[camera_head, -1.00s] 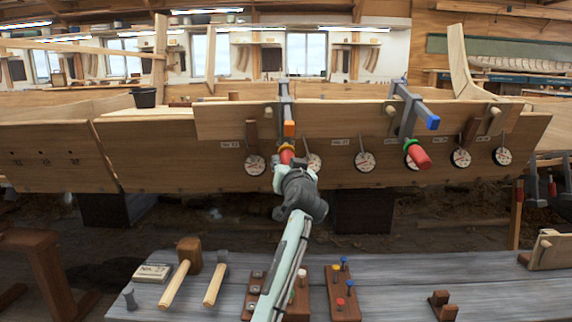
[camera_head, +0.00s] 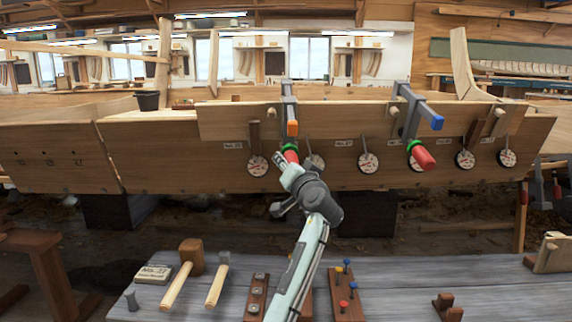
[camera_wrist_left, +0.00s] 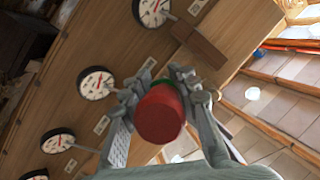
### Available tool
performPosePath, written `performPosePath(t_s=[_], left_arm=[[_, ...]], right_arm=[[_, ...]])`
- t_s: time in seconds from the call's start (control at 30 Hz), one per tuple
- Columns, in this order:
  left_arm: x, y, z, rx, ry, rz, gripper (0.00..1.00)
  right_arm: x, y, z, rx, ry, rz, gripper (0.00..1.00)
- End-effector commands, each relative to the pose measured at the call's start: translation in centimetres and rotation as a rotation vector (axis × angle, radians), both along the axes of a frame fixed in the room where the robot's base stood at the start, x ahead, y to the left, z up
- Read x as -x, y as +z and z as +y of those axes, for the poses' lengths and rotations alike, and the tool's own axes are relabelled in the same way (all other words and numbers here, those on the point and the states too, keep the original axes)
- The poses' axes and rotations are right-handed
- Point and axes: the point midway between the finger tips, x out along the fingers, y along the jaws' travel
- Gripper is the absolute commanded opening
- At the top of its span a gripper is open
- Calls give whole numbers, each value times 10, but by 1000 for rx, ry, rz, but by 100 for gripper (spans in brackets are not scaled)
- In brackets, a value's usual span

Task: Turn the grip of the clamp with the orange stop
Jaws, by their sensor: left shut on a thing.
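The clamp with the orange stop (camera_head: 292,128) hangs over the top edge of the plank. Its red grip (camera_head: 290,155) points down and outward, with a green collar (camera_head: 289,146) behind it. My left gripper (camera_head: 286,163) is at this grip. In the left wrist view the red grip (camera_wrist_left: 160,115) sits between the two fingers of my left gripper (camera_wrist_left: 163,88), which are shut on it. The fingers hide part of the grip's sides, and a little of the green collar shows behind. My right gripper is not in view.
A second clamp with a blue stop (camera_head: 437,122) and its own red grip (camera_head: 423,158) stands to the right. Several dials (camera_head: 368,162) line the plank. The grey bench (camera_head: 400,290) in front bears mallets (camera_head: 190,257) and a peg board (camera_head: 343,300).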

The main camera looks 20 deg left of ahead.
Motion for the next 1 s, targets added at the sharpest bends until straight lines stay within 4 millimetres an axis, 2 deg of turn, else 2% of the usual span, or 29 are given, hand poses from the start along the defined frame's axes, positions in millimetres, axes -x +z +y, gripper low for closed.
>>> performPosePath(t_s=[0.2, 0.23, 0.43, 0.77, 0.87, 1.0], left_arm=[[0, -1, 0, 1, 0, 1, 0], [0, -1, 0, 1, 0, 1, 29], [0, -1, 0, 2, 0, 1, 53], [2, -1, -2, 2, -2, 0, 53], [9, -2, -8, 3, -3, 0, 53], [31, -4, -23, 4, -4, 0, 53]], right_arm=[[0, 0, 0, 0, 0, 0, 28], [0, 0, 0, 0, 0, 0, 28], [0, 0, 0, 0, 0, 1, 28], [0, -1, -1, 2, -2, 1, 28], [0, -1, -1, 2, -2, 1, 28], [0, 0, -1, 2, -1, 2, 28]])
